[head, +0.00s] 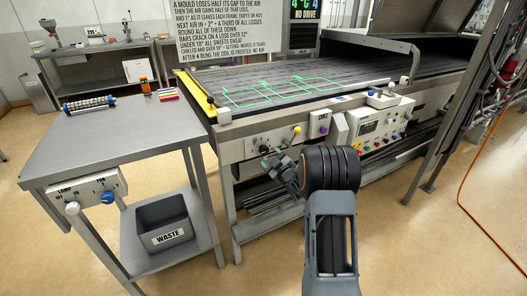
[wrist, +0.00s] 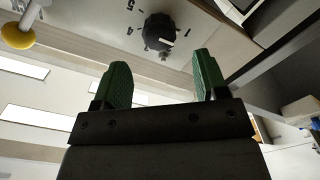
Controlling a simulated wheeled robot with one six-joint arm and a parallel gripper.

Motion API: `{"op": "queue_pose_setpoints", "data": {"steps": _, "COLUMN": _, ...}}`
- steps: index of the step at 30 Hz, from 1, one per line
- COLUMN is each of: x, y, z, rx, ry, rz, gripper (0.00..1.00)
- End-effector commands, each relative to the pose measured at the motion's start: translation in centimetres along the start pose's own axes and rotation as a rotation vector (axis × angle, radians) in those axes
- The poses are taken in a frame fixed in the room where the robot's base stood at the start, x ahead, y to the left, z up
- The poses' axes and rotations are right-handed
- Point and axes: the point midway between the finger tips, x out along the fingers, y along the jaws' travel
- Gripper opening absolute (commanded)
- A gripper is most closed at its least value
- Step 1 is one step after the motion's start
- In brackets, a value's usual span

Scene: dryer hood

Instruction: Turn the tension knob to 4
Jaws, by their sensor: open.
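The black tension knob (wrist: 159,32) sits on a pale panel in the wrist view, with printed numbers around it; a 4, a 5 and a 1 can be made out. A short white mark shows on the knob's lower right side in that view, away from the 4. My gripper (wrist: 162,60) is open, its two green fingers apart, with the knob beyond and between the tips, not touched. In the head view my gripper (head: 271,158) is in front of the machine's front panel (head: 256,143), and the knob there is small and hard to make out.
A yellow knob (head: 297,129) is beside the panel; it also shows in the wrist view (wrist: 17,36). A control box (head: 380,125) with buttons is to the right. A steel table (head: 120,135) with a waste bin (head: 163,222) below stands left. Floor is open in front.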

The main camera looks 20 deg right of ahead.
Motion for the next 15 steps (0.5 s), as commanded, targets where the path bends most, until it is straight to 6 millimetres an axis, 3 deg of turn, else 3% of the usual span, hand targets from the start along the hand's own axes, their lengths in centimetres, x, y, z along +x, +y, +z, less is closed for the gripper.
{"op": "queue_pose_setpoints", "data": {"steps": 6, "x": 3.9, "y": -0.1, "z": 0.0, "rx": 0.0, "ry": 0.001, "rz": 0.0, "gripper": 0.67}}
{"op": "queue_pose_setpoints", "data": {"steps": 15, "x": 6.6, "y": 0.0, "z": 0.0, "rx": 0.001, "ry": -0.001, "rz": 0.0, "gripper": 0.67}}
